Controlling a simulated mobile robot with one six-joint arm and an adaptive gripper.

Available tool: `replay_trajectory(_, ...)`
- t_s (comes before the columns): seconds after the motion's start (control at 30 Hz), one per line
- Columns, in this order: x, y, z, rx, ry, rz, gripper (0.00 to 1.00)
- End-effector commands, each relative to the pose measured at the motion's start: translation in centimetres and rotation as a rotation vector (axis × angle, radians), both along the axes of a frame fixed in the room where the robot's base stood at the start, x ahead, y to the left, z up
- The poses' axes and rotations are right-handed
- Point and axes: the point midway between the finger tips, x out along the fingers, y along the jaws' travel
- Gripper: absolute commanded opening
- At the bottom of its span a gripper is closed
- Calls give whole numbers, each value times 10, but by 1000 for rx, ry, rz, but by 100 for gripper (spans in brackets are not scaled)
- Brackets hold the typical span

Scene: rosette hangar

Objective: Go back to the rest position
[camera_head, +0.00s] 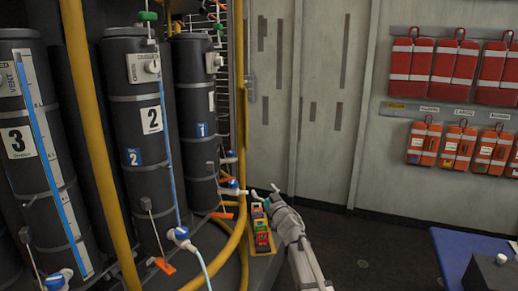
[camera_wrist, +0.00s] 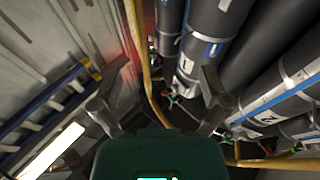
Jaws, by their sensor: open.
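My arm shows at the lower centre of the head view, reaching away from me. My gripper (camera_head: 264,194) is at its far end, small, beside the yellow rail and the lower part of the cylinder marked 1 (camera_head: 197,105). In the wrist view my gripper (camera_wrist: 160,78) has its two dark fingers spread wide apart. Nothing shows held between them. The dark green body of the hand fills the bottom of that view.
Tall dark cylinders marked 2 (camera_head: 141,155) and 3 (camera_head: 28,170) stand at left behind yellow rails (camera_head: 92,130). A yellow tray (camera_head: 267,246) with coloured items lies beside my arm. Orange pouches (camera_head: 458,147) hang right; a blue table (camera_head: 452,250) stands lower right. Dark floor between is clear.

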Motion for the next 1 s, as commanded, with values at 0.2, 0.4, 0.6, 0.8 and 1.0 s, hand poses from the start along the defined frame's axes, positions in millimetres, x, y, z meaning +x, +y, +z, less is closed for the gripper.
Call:
replay_trajectory(0.2,-6,-57,-20,-8,142,-258,96)
replay_trajectory(0.4,-22,-102,-49,-33,319,-452,96)
replay_trajectory(0.6,-51,-139,-85,-73,535,-598,96)
replay_trajectory(0.8,-94,-164,-123,-125,780,-686,96)
replay_trajectory(1.0,-147,-176,-157,-188,1046,-708,96)
